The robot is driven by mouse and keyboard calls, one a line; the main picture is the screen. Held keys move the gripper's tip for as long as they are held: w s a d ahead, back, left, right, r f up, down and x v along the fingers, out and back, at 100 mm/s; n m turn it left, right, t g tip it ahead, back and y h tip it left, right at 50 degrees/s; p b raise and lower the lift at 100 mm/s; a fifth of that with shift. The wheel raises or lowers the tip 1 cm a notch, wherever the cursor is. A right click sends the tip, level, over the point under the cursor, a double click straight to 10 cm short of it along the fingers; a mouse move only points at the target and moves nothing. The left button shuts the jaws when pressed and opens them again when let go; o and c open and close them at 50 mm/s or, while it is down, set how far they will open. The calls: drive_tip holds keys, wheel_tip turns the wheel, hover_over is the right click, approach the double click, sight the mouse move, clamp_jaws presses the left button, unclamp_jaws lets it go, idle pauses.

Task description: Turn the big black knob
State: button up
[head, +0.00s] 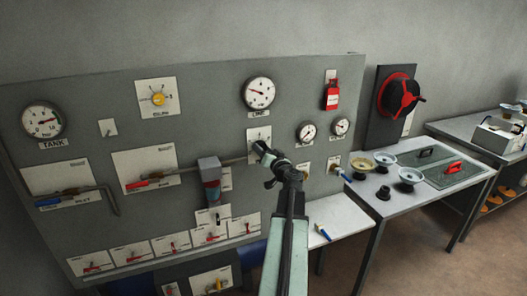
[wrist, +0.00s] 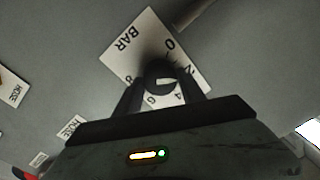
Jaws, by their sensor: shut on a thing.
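The big black knob (wrist: 160,72) sits on a white dial plate (wrist: 122,45) marked BAR with numbers around it. In the head view the same plate (head: 255,133) is on the grey panel, and my arm hides most of the knob. My gripper (wrist: 161,84) is at the knob, with one dark finger on each side of it, shut on it. In the head view my gripper (head: 264,157) reaches the panel at the lower part of the plate. The knob's exact pointer angle is hard to read.
The grey panel (head: 90,150) carries gauges, valves with red and blue handles, and a red tag (head: 331,95).

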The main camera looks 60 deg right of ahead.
drive_tip(key=shift+f+m+h+b, duration=0.1)
drive_tip(key=shift+m+h+b, duration=0.25)
drive_tip(key=shift+m, duration=3.9)
drive_tip(key=shift+f+m+h+b, duration=0.1)
drive_tip(key=shift+m+h+b, duration=0.2)
drive_tip(key=shift+m, duration=4.25)
drive_tip(key=o, duration=1.4)
drive_tip(key=shift+c, duration=0.2)
drive_tip(key=v, duration=0.7)
drive_tip(key=shift+s+a+b, duration=0.25)
drive_tip(key=shift+s+b, duration=0.05)
drive_tip(key=shift+s, duration=0.05)
